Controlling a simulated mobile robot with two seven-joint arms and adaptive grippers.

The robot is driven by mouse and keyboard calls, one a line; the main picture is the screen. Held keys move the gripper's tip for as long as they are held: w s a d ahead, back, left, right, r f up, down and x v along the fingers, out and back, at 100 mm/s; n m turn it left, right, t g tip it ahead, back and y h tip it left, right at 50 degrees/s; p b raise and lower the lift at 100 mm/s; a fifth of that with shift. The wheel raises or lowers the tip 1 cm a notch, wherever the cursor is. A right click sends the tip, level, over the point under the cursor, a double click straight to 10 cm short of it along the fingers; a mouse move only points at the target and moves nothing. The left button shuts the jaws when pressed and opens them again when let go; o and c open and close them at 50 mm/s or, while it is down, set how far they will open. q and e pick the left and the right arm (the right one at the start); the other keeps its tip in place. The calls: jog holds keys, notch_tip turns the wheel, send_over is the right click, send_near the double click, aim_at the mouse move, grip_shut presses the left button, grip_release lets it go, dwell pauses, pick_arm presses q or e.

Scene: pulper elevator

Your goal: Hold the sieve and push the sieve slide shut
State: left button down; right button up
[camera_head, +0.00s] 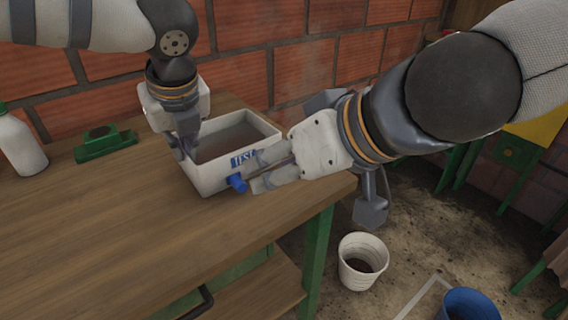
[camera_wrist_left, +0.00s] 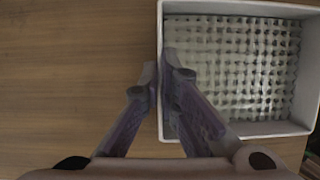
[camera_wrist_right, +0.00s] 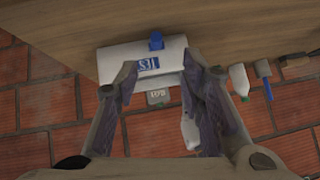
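The sieve is a white box (camera_head: 209,182) with a blue TEST label, at the table's right end. Its perforated floor shows in the left wrist view, inside the white rim (camera_wrist_left: 240,8). The blue slide knob (camera_head: 237,183) sticks out from its front; it also shows in the right wrist view (camera_wrist_right: 156,41). My left gripper (camera_head: 182,150) straddles the sieve's left wall, one finger inside and one outside, closed onto it (camera_wrist_left: 160,68). My right gripper (camera_head: 257,175) is open and empty at the labelled front; its fingertips (camera_wrist_right: 160,72) stand apart either side of the knob's line.
A white bottle (camera_head: 20,146) and a green object (camera_head: 105,143) are on the table (camera_head: 90,220) at left. A brick wall (camera_head: 250,75) stands close behind. A white bucket (camera_head: 362,262) and a blue bucket (camera_head: 468,305) stand on the floor at right.

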pick_arm(q)
jog(key=shift+s+f, duration=0.15)
jog(key=shift+f, duration=0.35)
jog(key=c, duration=1.7)
grip_release()
jog(key=shift+r, duration=0.1)
